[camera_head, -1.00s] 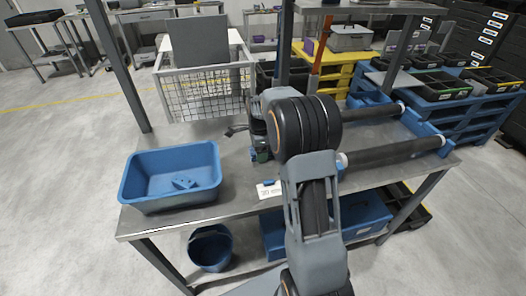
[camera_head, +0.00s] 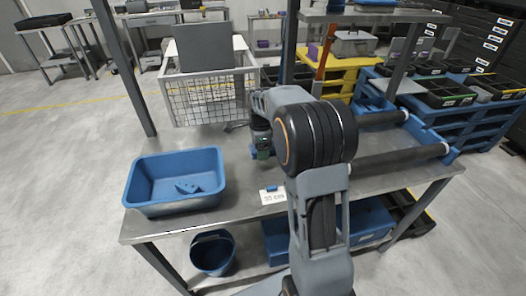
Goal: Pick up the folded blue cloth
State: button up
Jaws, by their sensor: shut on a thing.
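My gripper (camera_head: 261,153) is low over the steel table, right of the blue tub, and mostly hidden behind my own arm. A small patch of blue, apparently the folded blue cloth (camera_head: 254,154), shows at its lower end. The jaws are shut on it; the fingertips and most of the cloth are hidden. I cannot tell whether the cloth still touches the table.
A blue tub (camera_head: 133,190) with a blue item (camera_head: 187,187) inside stands at the table's left. A white label card (camera_head: 273,197) lies near the front edge. Dark rollers (camera_head: 400,159) lie at the right. A wire basket (camera_head: 205,98) stands behind; a blue bucket (camera_head: 212,252) sits below.

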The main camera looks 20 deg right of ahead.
jog(key=r, duration=0.1)
jog(key=s+a+r, duration=0.2)
jog(key=r, duration=0.1)
jog(key=shift+a, duration=0.2)
jog(key=s+a+r, duration=0.3)
jog(key=s+a, duration=0.2)
jog(key=a, duration=0.2)
jog(key=shift+s+r, duration=0.35)
jog(key=shift+o, duration=1.4)
jog(key=shift+c, duration=0.9)
jog(key=shift+p, duration=0.35)
